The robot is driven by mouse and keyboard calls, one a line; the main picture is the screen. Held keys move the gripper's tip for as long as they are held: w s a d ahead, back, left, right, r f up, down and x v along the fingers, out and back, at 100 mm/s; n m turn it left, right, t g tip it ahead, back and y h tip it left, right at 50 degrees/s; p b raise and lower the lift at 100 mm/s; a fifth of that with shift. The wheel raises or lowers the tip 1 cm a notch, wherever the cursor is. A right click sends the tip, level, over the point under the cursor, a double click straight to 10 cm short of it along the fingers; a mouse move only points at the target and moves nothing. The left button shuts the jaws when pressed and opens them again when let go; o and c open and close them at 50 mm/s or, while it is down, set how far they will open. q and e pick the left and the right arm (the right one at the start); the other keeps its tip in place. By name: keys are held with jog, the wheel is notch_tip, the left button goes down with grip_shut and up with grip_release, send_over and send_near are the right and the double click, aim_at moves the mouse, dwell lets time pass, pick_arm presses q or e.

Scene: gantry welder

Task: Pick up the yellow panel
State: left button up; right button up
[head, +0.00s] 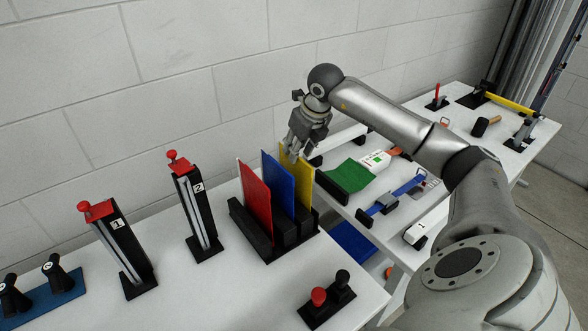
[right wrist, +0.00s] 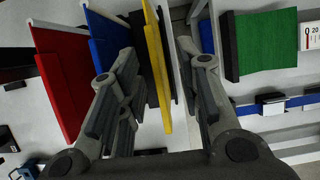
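The yellow panel (head: 304,180) stands upright in a black slotted rack (head: 262,240), at the right end of a row with a blue panel (head: 277,185) and a red panel (head: 255,205). My right gripper (head: 292,152) is above the rack at the yellow panel's top edge. In the right wrist view the yellow panel (right wrist: 158,70) lies between the two spread fingers of my right gripper (right wrist: 161,50). The left finger is close to the panel, and a gap shows on the right side; contact cannot be told. My left gripper is not in view.
Two black stands with red knobs, marked 1 (head: 118,248) and 2 (head: 197,212), stand left of the rack. A red and black knob base (head: 328,305) is in front. A second table at right holds a green sheet (head: 350,174) and tools. The wall is behind.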

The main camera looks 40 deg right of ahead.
jog(key=shift+w+a+f, duration=0.15)
jog(key=shift+a+f, duration=0.05)
jog(key=shift+f, duration=0.4)
jog(key=shift+w+d+f+p, duration=0.1)
jog(key=shift+w+f+p, duration=0.1)
jog(key=shift+f+p, duration=0.15)
jog(key=p+x, duration=0.2)
jog(key=x, duration=0.1)
jog(key=shift+w+f, duration=0.2)
jog(key=shift+w, duration=0.05)
jog(key=shift+w+f, duration=0.2)
jog(key=shift+f, duration=0.35)
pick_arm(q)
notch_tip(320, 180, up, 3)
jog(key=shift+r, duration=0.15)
pick_arm(e)
jog(key=shift+f, duration=0.15)
jog(key=shift+c, duration=0.5)
jog(key=c, duration=0.5)
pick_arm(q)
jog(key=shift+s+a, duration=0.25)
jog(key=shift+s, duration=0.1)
pick_arm(e)
grip_shut()
